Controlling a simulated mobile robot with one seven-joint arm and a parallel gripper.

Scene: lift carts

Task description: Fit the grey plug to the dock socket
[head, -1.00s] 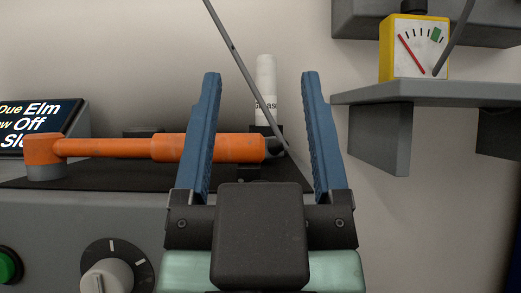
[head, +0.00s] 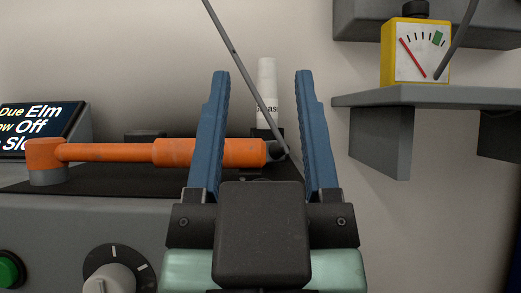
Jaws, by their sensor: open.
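My gripper (head: 262,78) is open in the head view, its two blue fingers pointing up and away, with nothing held between them. I cannot make out a grey plug or a dock socket for certain. A thin grey cable (head: 238,60) slants down from the top edge between the fingers. Its lower end meets a dark tip at the right end of an orange handle (head: 120,152). The left finger covers part of that handle. Whether the dark tip belongs to the handle or the cable I cannot tell.
A white bottle (head: 267,85) stands behind the finger gap. A grey shelf (head: 440,95) at right bears a yellow gauge (head: 416,53), with another cable in front. A lit screen (head: 40,125), a dial (head: 115,272) and a green button (head: 8,270) are at left.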

